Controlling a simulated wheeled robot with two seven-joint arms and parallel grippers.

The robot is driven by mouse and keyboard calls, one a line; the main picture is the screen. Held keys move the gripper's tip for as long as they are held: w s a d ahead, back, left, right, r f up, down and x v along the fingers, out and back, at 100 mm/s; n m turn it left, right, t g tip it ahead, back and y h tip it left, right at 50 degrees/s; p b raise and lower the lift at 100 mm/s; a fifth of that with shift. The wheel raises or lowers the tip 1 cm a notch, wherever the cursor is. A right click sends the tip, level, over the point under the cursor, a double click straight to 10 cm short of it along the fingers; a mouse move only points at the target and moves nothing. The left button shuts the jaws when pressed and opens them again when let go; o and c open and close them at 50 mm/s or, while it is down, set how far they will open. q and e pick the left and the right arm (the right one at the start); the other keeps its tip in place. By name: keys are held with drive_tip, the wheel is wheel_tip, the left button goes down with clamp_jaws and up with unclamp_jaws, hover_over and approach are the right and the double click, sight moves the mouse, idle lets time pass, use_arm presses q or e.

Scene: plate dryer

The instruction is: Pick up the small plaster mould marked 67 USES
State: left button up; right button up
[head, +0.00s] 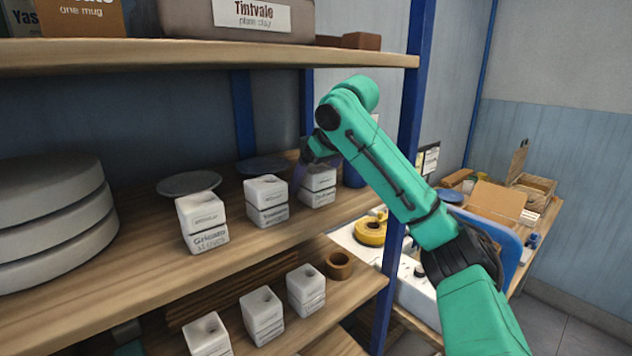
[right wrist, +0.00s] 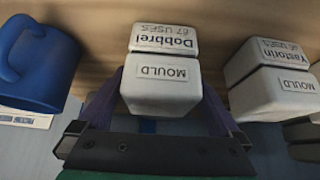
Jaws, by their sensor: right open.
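The small white plaster mould marked "Dabbrei 67 USES" (right wrist: 163,42) shows upside down in the right wrist view, with a second part labelled "MOULD" (right wrist: 160,85). In the head view it appears to be the rightmost block (head: 319,188) of the middle shelf row. My right gripper (head: 316,160) is over this block in the head view. In the right wrist view its open purple fingers (right wrist: 162,100) stand on either side of the "MOULD" part, with no clear grip on it. My left gripper is not in view.
A similar mould marked "Yastorin" (right wrist: 268,85) stands close beside it. A blue mug (right wrist: 35,65) is on the other side. Another mould (head: 203,222), dark discs (head: 188,183) and large round slabs (head: 45,220) share the shelf. The upper shelf (head: 200,55) and blue post (head: 408,130) are near my arm.

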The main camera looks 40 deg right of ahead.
drive_tip(key=shift+w+d+f, duration=0.1)
drive_tip(key=shift+w+f, duration=0.05)
drive_tip(key=shift+f, duration=0.05)
clamp_jaws()
drive_tip(key=shift+r, duration=0.1)
